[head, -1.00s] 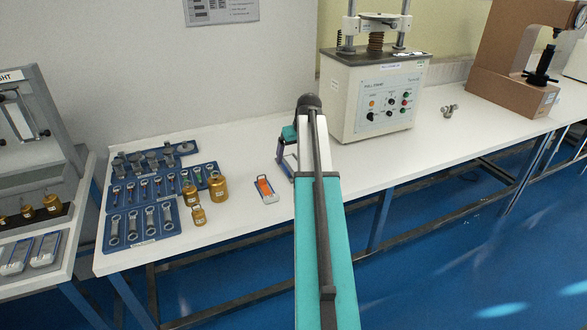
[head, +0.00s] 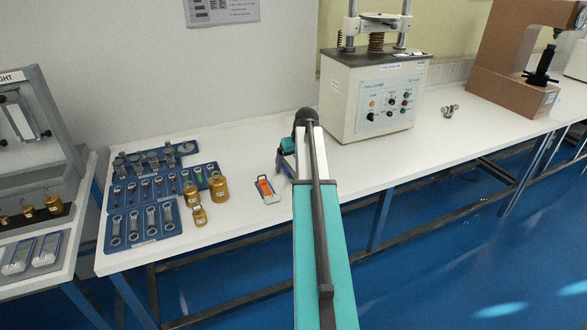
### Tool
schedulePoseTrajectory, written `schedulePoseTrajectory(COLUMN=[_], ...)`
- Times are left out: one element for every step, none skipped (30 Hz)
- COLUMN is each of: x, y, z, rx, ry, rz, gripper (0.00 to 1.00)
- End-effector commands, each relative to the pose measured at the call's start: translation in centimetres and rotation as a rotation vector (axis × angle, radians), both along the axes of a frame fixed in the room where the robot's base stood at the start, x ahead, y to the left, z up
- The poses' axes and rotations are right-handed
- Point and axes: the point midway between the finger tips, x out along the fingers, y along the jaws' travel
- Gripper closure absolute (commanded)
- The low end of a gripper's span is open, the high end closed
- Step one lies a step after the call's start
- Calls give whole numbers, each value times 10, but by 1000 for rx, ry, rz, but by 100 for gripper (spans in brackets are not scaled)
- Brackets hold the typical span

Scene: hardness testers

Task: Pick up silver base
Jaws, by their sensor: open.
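Which thing is the silver base is not certain. A small silver-grey base with an orange block on it (head: 266,190) lies on the white bench, left of my arm. Several silver pieces stand in the blue tray (head: 187,149) farther left, and a small silver fitting (head: 449,111) lies on the bench at the right. My gripper (head: 288,168) is mostly hidden behind my arm. Its visible part is just right of the orange-topped base, apart from it in the picture. It looks open, with nothing seen between its jaws.
Brass weights (head: 218,188) stand beside the blue trays. A white testing machine (head: 375,95) stands behind and right of my arm. A brown tester (head: 512,65) stands at the far right.

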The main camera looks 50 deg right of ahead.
Motion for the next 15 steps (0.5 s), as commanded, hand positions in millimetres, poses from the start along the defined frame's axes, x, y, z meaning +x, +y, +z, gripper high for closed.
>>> schedulePoseTrajectory(x=[0, 0, 0, 0, 0, 0, 0, 0, 0, 0, 0, 0, 0, 0, 0], y=[0, 0, 0, 0, 0, 0, 0, 0, 0, 0, 0, 0, 0, 0, 0], z=[0, 0, 0, 0, 0, 0, 0, 0, 0, 0, 0, 0, 0, 0, 0], rx=[0, 0, 0, 0, 0, 0, 0, 0, 0, 0, 0, 0, 0, 0, 0], ry=[0, 0, 0, 0, 0, 0, 0, 0, 0, 0, 0, 0, 0, 0, 0], rz=[0, 0, 0, 0, 0, 0, 0, 0, 0, 0, 0, 0, 0, 0, 0], gripper=[8, 8, 8, 8, 8, 8, 8, 8, 8, 8, 8, 8, 8, 8, 8])
